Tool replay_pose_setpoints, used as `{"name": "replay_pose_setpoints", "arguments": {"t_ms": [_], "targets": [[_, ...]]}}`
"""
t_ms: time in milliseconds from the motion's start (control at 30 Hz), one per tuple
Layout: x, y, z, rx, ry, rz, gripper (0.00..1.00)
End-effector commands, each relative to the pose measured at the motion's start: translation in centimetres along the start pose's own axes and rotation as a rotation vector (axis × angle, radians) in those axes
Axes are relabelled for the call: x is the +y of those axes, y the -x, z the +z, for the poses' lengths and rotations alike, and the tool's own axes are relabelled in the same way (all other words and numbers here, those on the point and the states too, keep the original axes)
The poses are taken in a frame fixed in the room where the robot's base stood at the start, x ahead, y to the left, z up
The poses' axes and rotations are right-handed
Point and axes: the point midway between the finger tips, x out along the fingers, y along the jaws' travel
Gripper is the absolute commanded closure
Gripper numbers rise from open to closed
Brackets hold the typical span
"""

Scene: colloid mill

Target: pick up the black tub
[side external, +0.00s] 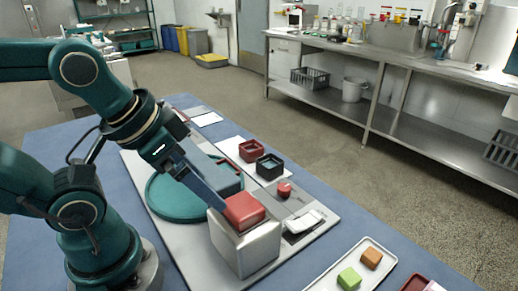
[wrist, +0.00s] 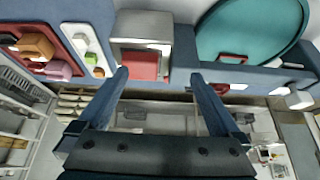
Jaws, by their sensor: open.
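The black tub (side external: 269,167) is a small, open square container. It stands upright on a white strip right of the middle in the side view, just in front of a dark red tub (side external: 251,150). My gripper (side external: 231,197) points down and forward, left of and nearer the camera than the black tub, beside a red block on a metal box. In the wrist view my gripper (wrist: 159,76) has its two fingers spread apart with nothing held between them. I cannot make out the black tub in the wrist view.
The metal box (side external: 250,250) with the red block (side external: 244,208) on top stands close to my fingertips. A round teal tray (side external: 160,200) lies left of it. A small red piece (side external: 284,188) and a white item (side external: 304,222) lie nearby. A white tray (side external: 327,281) holds green and orange blocks.

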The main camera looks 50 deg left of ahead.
Motion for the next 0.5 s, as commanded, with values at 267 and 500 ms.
{"name": "replay_pose_setpoints", "arguments": {"t_ms": [267,500], "targets": [[-0.3,1.4,-7.0,0.091,-0.093,0.003,0.0],[-2.6,-1.0,-13.7,0.07,-0.108,-0.015,0.0]]}}
